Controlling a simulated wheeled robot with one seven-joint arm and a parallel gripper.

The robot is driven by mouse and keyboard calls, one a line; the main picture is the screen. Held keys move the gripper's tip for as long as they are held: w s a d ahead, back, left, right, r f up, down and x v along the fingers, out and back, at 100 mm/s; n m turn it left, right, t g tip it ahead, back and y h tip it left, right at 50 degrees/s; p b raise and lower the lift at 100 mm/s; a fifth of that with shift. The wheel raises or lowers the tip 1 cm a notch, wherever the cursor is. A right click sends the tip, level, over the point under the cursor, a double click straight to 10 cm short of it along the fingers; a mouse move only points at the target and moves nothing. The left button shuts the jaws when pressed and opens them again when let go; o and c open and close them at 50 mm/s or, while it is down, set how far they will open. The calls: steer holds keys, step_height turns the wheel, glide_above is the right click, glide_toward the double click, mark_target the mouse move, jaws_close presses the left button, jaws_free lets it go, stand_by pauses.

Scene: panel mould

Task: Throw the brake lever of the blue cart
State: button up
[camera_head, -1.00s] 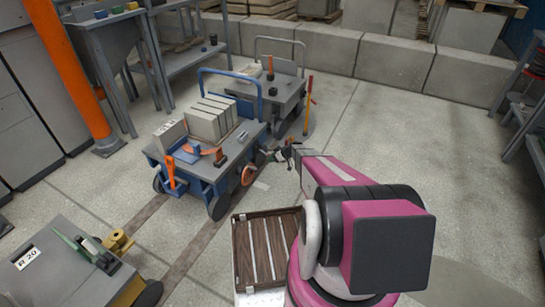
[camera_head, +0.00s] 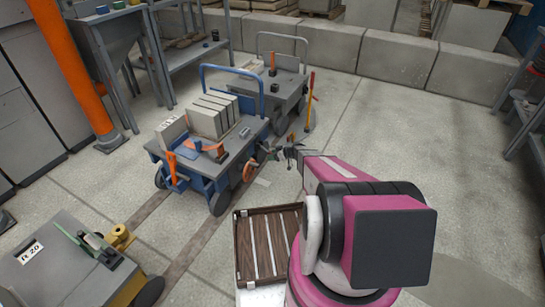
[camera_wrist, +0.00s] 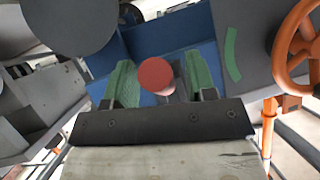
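The blue cart (camera_head: 208,150) stands left of centre in the head view, with a grey top and a blue push handle. An orange handwheel (camera_head: 249,171) is on its near right side and also shows at the right of the wrist view (camera_wrist: 300,48). My gripper (camera_head: 272,153) is close to the cart's right side, small in the head view. In the wrist view my gripper (camera_wrist: 160,84) has its two green fingers apart, with a round red knob (camera_wrist: 155,75), seen end-on, between them. The knob looks like the brake lever's end. Whether either finger touches it is unclear; the lever's shaft is mostly hidden.
Pale blocks (camera_head: 215,115) and orange tools lie on the blue cart. A grey cart (camera_head: 285,85) stands close behind it. A slatted wooden crate (camera_head: 268,245) is below my arm. A grey cart marked 20 (camera_head: 60,265) is at lower left. The floor at right is clear.

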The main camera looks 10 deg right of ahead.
steer(key=v, duration=1)
steer(key=shift+d, duration=0.3)
steer(key=shift+s+r, duration=0.15)
stand_by(0.3)
steer(key=s+a+r+m+g+h, duration=0.2)
steer(key=s+a+r, duration=0.2)
steer(key=s+r, duration=0.4)
steer(key=s+a+r+m+g+h, duration=0.2)
steer(key=s+a+r, duration=0.2)
steer(key=s+r, duration=0.4)
steer(key=s+r+m+g+h, duration=0.1)
steer(key=s+r+m+h, duration=0.5)
steer(key=s+r, duration=0.8)
steer(key=s+h, duration=0.1)
steer(key=s, duration=0.2)
steer(key=shift+s+r+m, duration=0.2)
steer(key=shift+s+m, duration=0.2)
